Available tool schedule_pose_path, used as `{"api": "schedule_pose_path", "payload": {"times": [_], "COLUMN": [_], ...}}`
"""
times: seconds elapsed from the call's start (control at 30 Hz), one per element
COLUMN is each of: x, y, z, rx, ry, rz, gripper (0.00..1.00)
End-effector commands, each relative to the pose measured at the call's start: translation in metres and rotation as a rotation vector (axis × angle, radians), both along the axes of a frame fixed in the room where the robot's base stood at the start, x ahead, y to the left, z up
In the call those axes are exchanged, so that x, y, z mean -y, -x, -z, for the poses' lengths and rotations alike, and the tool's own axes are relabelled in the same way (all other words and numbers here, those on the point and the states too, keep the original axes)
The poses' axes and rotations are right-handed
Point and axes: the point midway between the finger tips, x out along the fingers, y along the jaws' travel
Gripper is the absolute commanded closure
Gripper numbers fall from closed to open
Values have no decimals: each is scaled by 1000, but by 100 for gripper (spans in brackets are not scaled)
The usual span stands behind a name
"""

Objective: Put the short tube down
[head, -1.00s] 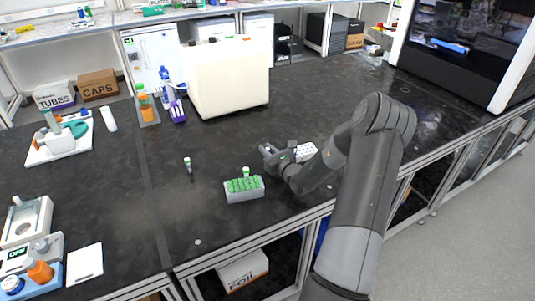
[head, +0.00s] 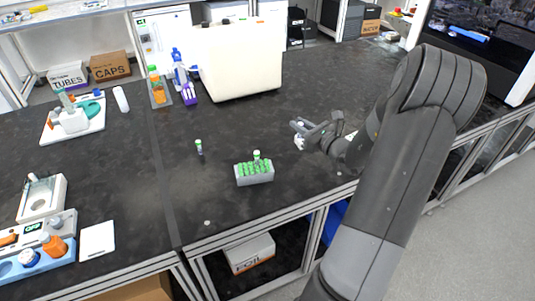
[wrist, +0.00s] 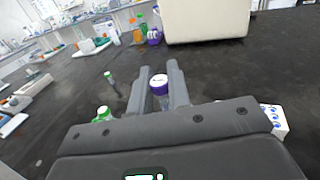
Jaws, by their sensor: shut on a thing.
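My gripper (wrist: 160,82) is shut on a short tube with a purple cap (wrist: 160,80), which stands up between the two fingers in the wrist view. In the head view my gripper (head: 297,130) is over the dark bench, right of the rack, and the pale tube (head: 299,143) shows just under the fingers. The tube's lower end is hard to make out, so I cannot tell whether it touches the bench.
A grey rack (head: 255,179) of green-capped tubes stands left of my gripper. A single green-capped tube (head: 199,148) stands further left. A white box (wrist: 274,120) is close on the right. A large cream container (head: 240,65) stands behind. Bench between is clear.

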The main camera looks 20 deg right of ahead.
Motion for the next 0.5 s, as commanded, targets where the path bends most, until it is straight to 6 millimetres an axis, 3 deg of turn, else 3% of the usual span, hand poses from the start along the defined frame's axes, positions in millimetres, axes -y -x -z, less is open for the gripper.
{"api": "schedule_pose_path", "payload": {"times": [0.03, 0.2, 0.37, 0.5], "x": [-20, -76, -105, -123], "y": [9, 41, 62, 60], "z": [-7, -22, -28, -22], "rx": [1, -4, -13, -17], "ry": [7, 2, -8, -15], "rz": [-60, -243, -345, -375], "gripper": [100, 100, 100, 100]}}
